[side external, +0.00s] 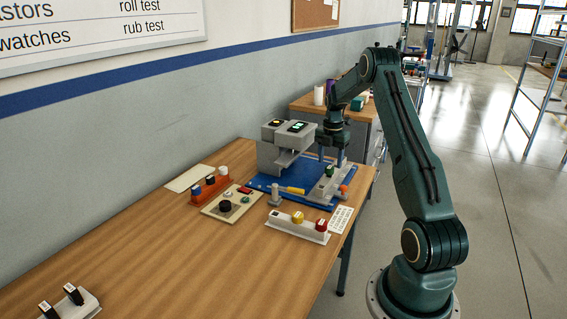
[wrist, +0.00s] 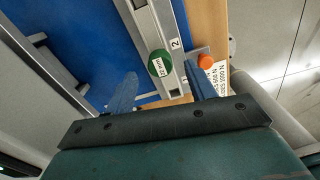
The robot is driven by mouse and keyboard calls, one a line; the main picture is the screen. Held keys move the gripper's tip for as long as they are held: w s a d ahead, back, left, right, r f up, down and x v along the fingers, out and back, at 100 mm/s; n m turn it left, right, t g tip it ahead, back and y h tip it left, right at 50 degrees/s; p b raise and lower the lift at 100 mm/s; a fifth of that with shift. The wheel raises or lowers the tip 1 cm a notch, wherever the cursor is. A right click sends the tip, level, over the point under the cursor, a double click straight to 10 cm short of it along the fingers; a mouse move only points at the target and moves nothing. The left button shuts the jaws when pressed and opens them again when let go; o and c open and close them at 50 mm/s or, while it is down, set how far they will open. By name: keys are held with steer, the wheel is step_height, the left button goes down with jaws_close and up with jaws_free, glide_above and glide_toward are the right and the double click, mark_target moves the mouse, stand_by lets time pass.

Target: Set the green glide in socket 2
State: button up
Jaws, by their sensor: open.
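The green glide (side external: 329,171) stands on the grey socket rail (side external: 322,190) on the blue board. In the wrist view the round green top of the glide (wrist: 160,63), with a white label at its edge, lies over the rail (wrist: 143,22) beside the printed number 2 (wrist: 175,44). Whether it is fully seated in socket 2 cannot be told; the glide hides the socket. My gripper (side external: 331,154) is open just above the glide. Its two blue fingers are apart, one on either side of the glide in the wrist view, with no clear contact.
An orange knob (side external: 344,188) is at the rail's end. A grey press-like machine (side external: 283,150) stands close to my gripper on the left. The front-left table is mostly clear.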

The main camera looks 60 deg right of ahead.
mark_target(329, 167)
step_height(329, 167, up, 11)
stand_by(0.5)
steer(key=shift+r, duration=0.1)
stand_by(0.3)
steer(key=a+r+m+t+h, duration=0.1)
steer(key=a+r+m, duration=0.45)
steer(key=a, duration=0.85)
steer(key=a+r+m+t, duration=0.1)
steer(key=a+r+m, duration=0.1)
steer(key=a+r, duration=0.85)
steer(key=s+a+f+m+t, duration=0.1)
steer(key=s+a+f+m, duration=0.2)
steer(key=s+a, duration=0.4)
steer(key=s+a+f+m+t+y, duration=0.1)
steer(key=s+a+m, duration=0.5)
steer(key=a, duration=0.7)
steer(key=shift+s+a+f+t, duration=0.25)
steer(key=shift+s+f+t, duration=0.6)
steer(key=shift+s, duration=0.25)
